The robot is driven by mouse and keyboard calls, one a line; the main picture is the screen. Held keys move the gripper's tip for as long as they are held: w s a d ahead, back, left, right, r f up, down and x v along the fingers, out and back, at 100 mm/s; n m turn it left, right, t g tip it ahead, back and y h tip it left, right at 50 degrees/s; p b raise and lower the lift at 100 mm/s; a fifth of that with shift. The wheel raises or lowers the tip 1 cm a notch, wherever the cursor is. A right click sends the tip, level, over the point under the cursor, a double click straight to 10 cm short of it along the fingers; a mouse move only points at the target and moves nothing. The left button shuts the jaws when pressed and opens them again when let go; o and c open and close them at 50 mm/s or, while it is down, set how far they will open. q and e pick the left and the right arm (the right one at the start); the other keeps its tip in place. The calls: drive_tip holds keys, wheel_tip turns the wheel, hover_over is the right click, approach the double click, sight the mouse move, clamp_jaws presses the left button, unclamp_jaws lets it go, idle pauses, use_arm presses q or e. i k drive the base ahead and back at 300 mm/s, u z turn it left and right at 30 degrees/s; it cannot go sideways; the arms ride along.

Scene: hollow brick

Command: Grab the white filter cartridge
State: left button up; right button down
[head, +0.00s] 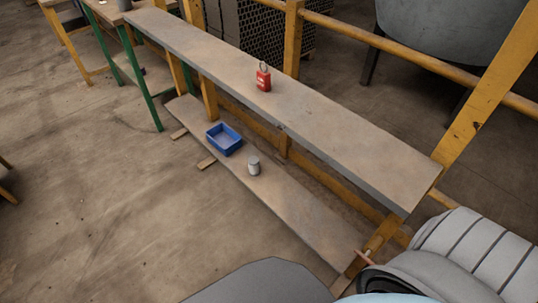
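A small whitish-grey cylinder (254,165), which looks like the white filter cartridge, stands upright on the lower plank (290,207) of the bench. It is just right of a blue bin and apart from it. Neither of my grippers shows in the head view, so no gripper is seen near the cylinder.
A blue open bin (224,139) sits on the lower plank. A red padlock (263,78) stands on the upper plank (330,125), which runs above and behind the lower one. Yellow posts and rails (292,40) frame the bench. The floor (110,210) at left is clear.

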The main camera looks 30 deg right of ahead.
sight(253, 160)
drive_tip(key=z, duration=0.65)
drive_tip(key=i, duration=0.75)
drive_tip(key=z, duration=1.25)
drive_tip(key=i, duration=0.25)
drive_tip(key=z, duration=0.15)
